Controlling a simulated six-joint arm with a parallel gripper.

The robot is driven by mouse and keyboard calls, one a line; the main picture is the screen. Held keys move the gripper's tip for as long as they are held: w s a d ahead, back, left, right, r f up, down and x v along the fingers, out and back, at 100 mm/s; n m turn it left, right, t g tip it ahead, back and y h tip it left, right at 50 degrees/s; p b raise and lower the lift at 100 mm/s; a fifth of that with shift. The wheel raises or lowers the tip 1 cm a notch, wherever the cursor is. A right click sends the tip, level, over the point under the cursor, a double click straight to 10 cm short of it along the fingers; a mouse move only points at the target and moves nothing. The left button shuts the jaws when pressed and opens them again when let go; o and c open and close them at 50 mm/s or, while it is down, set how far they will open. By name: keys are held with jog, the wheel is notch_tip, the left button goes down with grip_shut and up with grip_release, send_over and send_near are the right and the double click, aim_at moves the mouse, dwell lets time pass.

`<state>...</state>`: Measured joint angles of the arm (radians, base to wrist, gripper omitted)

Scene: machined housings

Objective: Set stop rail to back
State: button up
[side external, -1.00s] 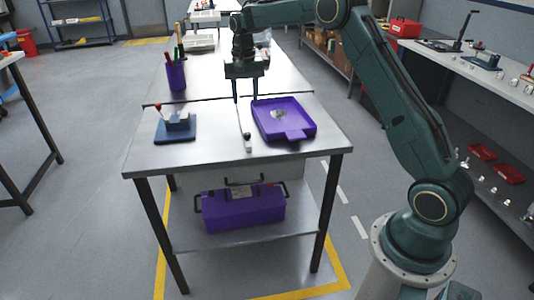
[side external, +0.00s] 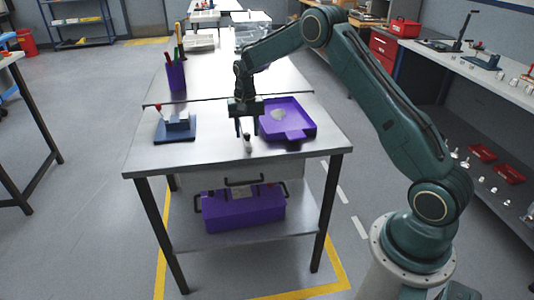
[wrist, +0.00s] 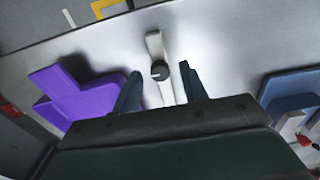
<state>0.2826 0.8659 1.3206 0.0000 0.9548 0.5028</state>
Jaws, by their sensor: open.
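The stop rail is a narrow pale bar lying on the metal table; its near end (side external: 248,149) shows in the side view, and my gripper hides much of the rest. In the wrist view the bar (wrist: 153,42) carries a round black knob (wrist: 160,70). My gripper (side external: 248,134) is open and low over the table at the rail. In the wrist view its two fingers (wrist: 160,84) stand apart on either side of the bar and knob, with gaps visible. I cannot tell how far the fingertips are above the tabletop.
A purple tray (side external: 305,127) with a grey piece in it lies just right of my gripper. A blue fixture (side external: 176,137) with a red-knobbed lever stands to the left. A purple pen cup (side external: 176,78) stands farther back. The table's front edge is close to the rail.

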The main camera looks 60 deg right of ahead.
jog(key=shift+f, duration=0.15)
grip_shut()
jog(key=shift+w+a, duration=3.35)
jog(key=shift+w, duration=0.05)
jog(key=shift+c, duration=0.9)
grip_release()
jog(key=shift+w+a, duration=0.1)
jog(key=shift+o, duration=0.9)
